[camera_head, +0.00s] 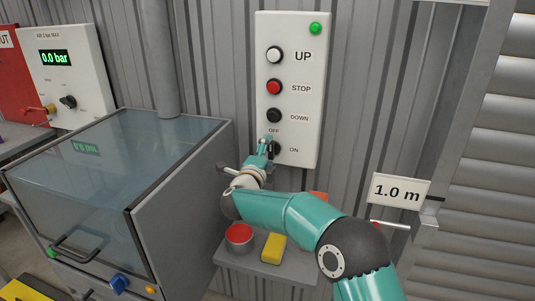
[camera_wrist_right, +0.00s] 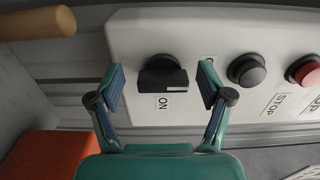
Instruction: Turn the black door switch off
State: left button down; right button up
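The black door switch (camera_wrist_right: 163,77) is a rotary knob low on a white control panel (camera_head: 312,130), with OFF printed above it and ON to its right in the head view. In the head view my right gripper (camera_head: 268,145) is at the switch and partly covers it. In the right wrist view my right gripper (camera_wrist_right: 163,85) is open, with one finger on each side of the knob and visible gaps between. My left gripper is not in view.
Above the switch are a black DOWN button (camera_head: 274,116), red STOP button (camera_head: 274,87) and white UP button (camera_head: 274,56). A green lamp (camera_head: 315,28) is lit. A glass-topped cabinet (camera_head: 120,170) stands left. A shelf below holds a red tin (camera_head: 239,236) and yellow block (camera_head: 273,248).

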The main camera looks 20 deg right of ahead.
jog(key=shift+d+r, duration=0.1)
jog(key=shift+d, duration=0.05)
jog(key=shift+s, duration=0.15)
jog(key=v, duration=1.1)
jog(key=shift+s+a, duration=0.25)
jog(key=shift+a, duration=0.05)
